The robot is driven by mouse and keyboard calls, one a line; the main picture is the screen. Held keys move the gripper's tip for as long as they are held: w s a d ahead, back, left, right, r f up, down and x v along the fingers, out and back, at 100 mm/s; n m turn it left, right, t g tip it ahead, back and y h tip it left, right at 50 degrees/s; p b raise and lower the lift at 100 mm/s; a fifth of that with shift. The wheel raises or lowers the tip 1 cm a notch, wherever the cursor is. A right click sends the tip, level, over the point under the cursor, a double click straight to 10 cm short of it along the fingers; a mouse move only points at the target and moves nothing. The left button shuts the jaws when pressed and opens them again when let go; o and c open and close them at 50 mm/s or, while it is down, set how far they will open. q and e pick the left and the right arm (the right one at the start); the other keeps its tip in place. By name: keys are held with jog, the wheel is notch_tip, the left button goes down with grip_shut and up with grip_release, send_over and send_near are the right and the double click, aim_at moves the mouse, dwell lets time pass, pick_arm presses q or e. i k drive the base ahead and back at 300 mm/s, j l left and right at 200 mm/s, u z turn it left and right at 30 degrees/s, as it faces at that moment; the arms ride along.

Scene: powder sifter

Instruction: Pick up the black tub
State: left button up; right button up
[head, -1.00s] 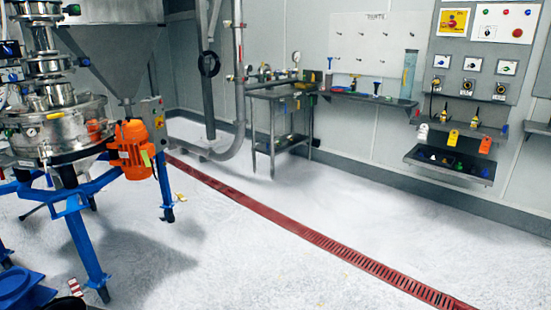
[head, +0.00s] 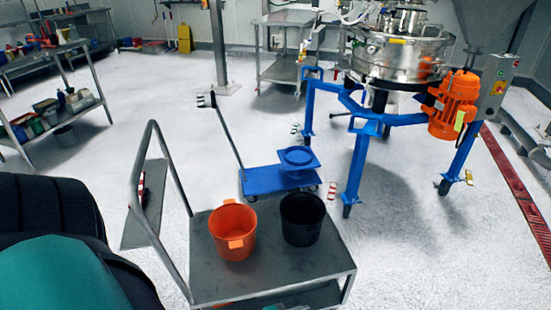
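The black tub (head: 303,222) stands upright on the right part of the top deck of a grey cart (head: 204,276). Its open mouth faces up, and its inside looks dark. An orange tub (head: 233,232) stands to its left on the same deck, with a small gap between them. Neither of my grippers is in view.
The cart's tall handle (head: 152,195) rises on its left side. Behind the cart is a low blue trolley (head: 268,181) carrying a blue item (head: 298,158). The steel sifter (head: 400,52) stands on blue legs at the right. Floor between cart and left-hand shelving is mostly clear.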

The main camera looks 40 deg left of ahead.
aim_at(302, 215)
jog(key=i+u, duration=0.15)
jog(key=u, duration=0.3)
jog(key=i+l+u, duration=0.15)
jog(key=u, duration=0.25)
jog(key=i+l+u, duration=0.15)
jog(key=u, duration=0.3)
jog(key=i+l+u, duration=0.45)
jog(key=u, duration=0.25)
jog(key=i+l+u, duration=0.15)
jog(key=l+u, duration=0.2)
jog(key=l, duration=0.1)
